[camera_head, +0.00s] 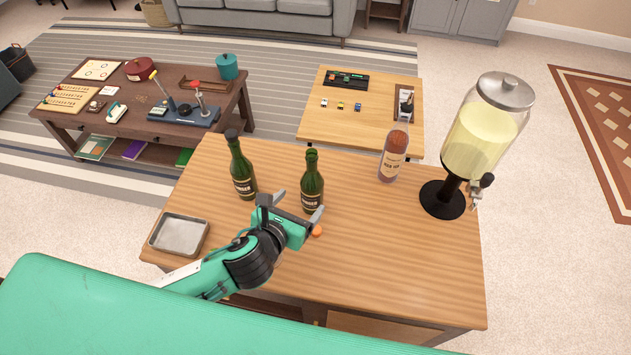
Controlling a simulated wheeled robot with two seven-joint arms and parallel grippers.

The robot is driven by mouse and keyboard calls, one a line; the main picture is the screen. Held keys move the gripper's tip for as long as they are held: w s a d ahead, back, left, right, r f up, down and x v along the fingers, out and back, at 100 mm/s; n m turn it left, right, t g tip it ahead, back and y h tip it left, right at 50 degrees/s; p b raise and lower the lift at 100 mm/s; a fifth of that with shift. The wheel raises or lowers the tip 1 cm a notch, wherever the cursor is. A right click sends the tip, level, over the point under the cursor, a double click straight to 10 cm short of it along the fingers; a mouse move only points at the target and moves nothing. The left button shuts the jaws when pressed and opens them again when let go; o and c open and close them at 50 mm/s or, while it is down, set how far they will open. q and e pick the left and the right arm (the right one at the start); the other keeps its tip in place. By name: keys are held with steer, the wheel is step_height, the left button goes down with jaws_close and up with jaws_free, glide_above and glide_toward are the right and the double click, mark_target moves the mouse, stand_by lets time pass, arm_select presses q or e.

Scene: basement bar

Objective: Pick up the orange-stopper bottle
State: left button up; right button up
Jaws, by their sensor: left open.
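My left gripper (297,206) reaches in from the left over the wooden table, open, its two fingers spread. A small orange piece (317,231) shows just beside its right finger. I cannot tell whether this is a bottle's stopper, as my gripper hides the area next to it. A bottle of pinkish-amber liquid (392,158) stands farther right. My right gripper is not in view.
The wooden table (390,250) is clear at its front right. A drink dispenser (482,140) on a black stand is at the right. A metal tray (180,235) lies at the left edge. Two lower tables (345,125) stand beyond.

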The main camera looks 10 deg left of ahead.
mark_target(308, 192)
arm_select(q)
steer(key=x, duration=0.5)
steer(key=shift+w+d+p, duration=0.1)
steer(key=shift+w+p, duration=0.2)
steer(key=shift+w+f, duration=0.2)
steer(key=shift+w, duration=0.1)
steer(key=shift+w+f, duration=0.15)
steer(key=shift+w, duration=0.15)
steer(key=p+x, duration=0.1)
steer(key=x, duration=0.2)
steer(key=shift+w+f, duration=0.15)
steer(key=shift+f, duration=0.1)
steer(key=shift+w+f, duration=0.25)
steer(key=shift+w, duration=0.2)
steer(key=c, duration=1.2)
steer(key=shift+c, duration=1.2)
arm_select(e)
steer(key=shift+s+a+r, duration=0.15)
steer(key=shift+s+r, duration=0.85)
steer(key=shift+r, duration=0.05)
arm_select(q)
steer(key=shift+r, duration=0.1)
